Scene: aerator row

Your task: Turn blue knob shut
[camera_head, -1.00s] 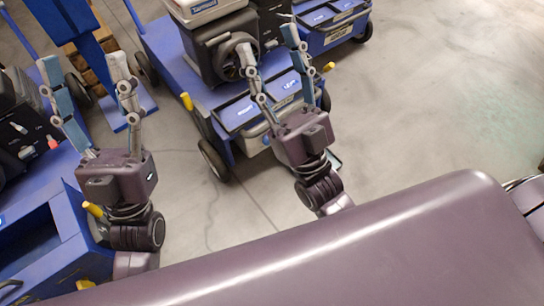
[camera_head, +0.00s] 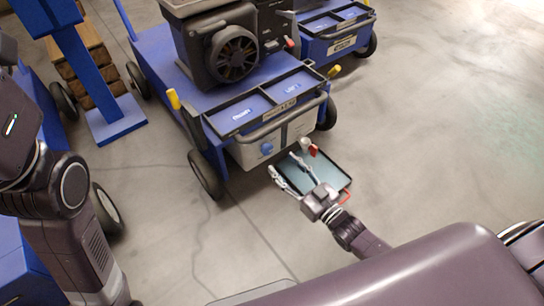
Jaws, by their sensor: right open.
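The blue knob (camera_head: 267,148) sits on the front of a pale grey tank (camera_head: 247,156) under the tray of the middle blue cart. My right gripper (camera_head: 281,161) is open, low in front of the tank, with its fingers spread toward it. One finger lies just below and right of the knob, and I see no grip on it. My left arm is large at the left edge. Part of its gripper body (camera_head: 12,128) shows, but its fingertips are not clearly visible.
A shallow dark-rimmed tray (camera_head: 335,173) lies on the floor under my right gripper. A red-handled part (camera_head: 313,150) is beside a light round part. The cart carries a black engine (camera_head: 232,55). Another blue cart (camera_head: 338,35) stands behind. The floor at right is clear.

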